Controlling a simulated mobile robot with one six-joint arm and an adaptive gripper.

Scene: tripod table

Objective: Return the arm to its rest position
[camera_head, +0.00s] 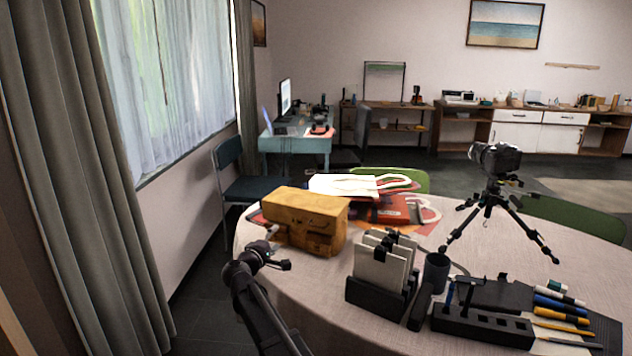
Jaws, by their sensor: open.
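My arm rises from the bottom edge at the left front of the round table (310,300). My gripper (278,252) is at its upper end, small and dark, and open. Nothing shows between its fingers. It appears just in front of the left end of a mustard-yellow case (305,218) on the table. I cannot tell how far apart the two are. The lower part of my arm is cut off by the bottom edge.
A black holder with cards (381,268), a dark cup (436,272), a pen organizer (482,326) and several markers (560,308) crowd the front right. A camera (496,158) on a tripod (490,205) stands behind. A blue chair (262,188) and curtain (85,150) are left.

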